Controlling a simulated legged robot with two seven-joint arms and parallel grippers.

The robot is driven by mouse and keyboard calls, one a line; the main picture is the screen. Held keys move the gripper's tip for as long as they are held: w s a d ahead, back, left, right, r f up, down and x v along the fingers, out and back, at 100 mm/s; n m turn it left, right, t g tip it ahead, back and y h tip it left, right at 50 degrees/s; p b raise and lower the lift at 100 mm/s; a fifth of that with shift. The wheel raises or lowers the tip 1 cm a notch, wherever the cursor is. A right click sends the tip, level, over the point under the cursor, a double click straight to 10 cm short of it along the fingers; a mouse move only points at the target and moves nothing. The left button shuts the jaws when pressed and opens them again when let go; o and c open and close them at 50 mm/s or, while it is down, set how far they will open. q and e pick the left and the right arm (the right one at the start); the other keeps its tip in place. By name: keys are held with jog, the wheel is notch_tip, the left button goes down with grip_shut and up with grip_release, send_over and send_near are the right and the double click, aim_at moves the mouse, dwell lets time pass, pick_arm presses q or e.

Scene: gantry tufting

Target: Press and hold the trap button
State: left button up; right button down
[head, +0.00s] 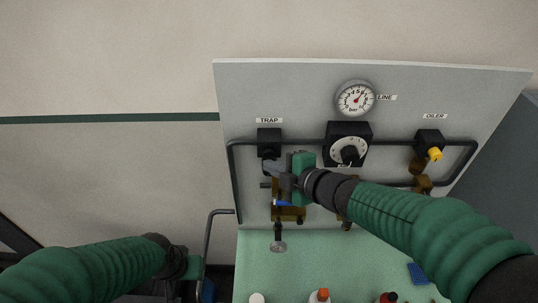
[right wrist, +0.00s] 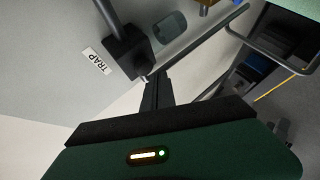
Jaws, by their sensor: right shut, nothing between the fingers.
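The black trap box (head: 268,138) sits on the grey panel under the TRAP label, at the panel's left side. In the right wrist view the trap box (right wrist: 128,54) lies just ahead of my fingertips, beside its label. My right gripper (head: 268,168) is shut and empty, with its tips at the underside of the trap box. The tips also show in the right wrist view (right wrist: 151,84). They look very close to the box; I cannot tell whether they touch. The button itself is hidden or too small to make out. My left gripper (head: 193,267) is low at the left, its fingers unclear.
A gauge (head: 355,98), a black dial box (head: 348,146) and an oiler with a yellow knob (head: 435,154) are on the panel, joined by dark pipe. Brass fittings and a blue lever (head: 284,203) sit below my right gripper. Bottles stand on the green bench (head: 350,262).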

jog(key=shift+w+r, duration=0.1)
jog(key=shift+w, duration=0.25)
jog(key=shift+w+p, duration=0.4)
jog(key=shift+w, duration=0.15)
dwell(1.4)
jog(key=shift+s, duration=0.15)
dwell(1.1)
jog(key=shift+s, duration=0.8)
